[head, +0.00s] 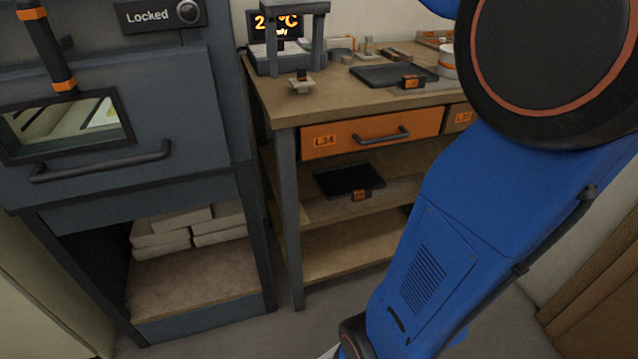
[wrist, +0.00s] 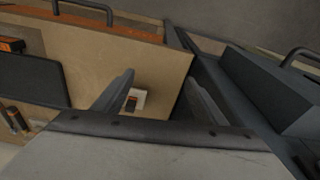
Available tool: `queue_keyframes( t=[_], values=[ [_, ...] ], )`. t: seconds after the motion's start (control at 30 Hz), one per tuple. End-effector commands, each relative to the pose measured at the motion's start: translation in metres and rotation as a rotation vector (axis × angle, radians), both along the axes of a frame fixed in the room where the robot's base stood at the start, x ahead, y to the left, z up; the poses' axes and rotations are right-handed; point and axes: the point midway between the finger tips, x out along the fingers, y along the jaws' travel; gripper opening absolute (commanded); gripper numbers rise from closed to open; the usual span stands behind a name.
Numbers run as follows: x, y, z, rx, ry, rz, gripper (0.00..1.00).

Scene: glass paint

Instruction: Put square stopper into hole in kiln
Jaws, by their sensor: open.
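The square stopper (head: 301,86) is a small pale block with a dark, orange-marked grip on top. It sits on the workbench near its front left corner, beside the kiln. In the wrist view the stopper (wrist: 138,94) shows between the two fingers, nearer the left one. My gripper (wrist: 159,77) is open and empty, above the bench and apart from the stopper. The grey kiln (head: 195,110) stands at the left with its door closed and a window in it. The kiln (wrist: 262,88) is at the right in the wrist view. I cannot make out its hole.
The workbench (head: 285,112) also holds a dark tray (head: 375,74), a grey stand (head: 272,62) and small items at the back. An orange drawer (head: 340,133) is below. A "Locked" panel (head: 150,15) is on the kiln. A gap separates bench and kiln.

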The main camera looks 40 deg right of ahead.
Motion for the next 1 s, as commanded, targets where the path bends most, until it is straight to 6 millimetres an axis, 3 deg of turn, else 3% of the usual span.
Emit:
queue_keyframes(
  t=[0.03,0.27,0.6,0.8,1.0],
  values=[
    [-0.017,0.009,-0.011,-0.003,-0.017,0.014,0.65],
    [-0.077,0.041,-0.072,-0.015,-0.097,0.068,0.65],
    [-0.166,0.075,-0.184,-0.025,-0.212,0.148,0.65],
    [-0.201,0.084,-0.236,-0.026,-0.261,0.179,0.65],
    [-0.211,0.086,-0.255,-0.026,-0.279,0.19,0.65]
  ],
)
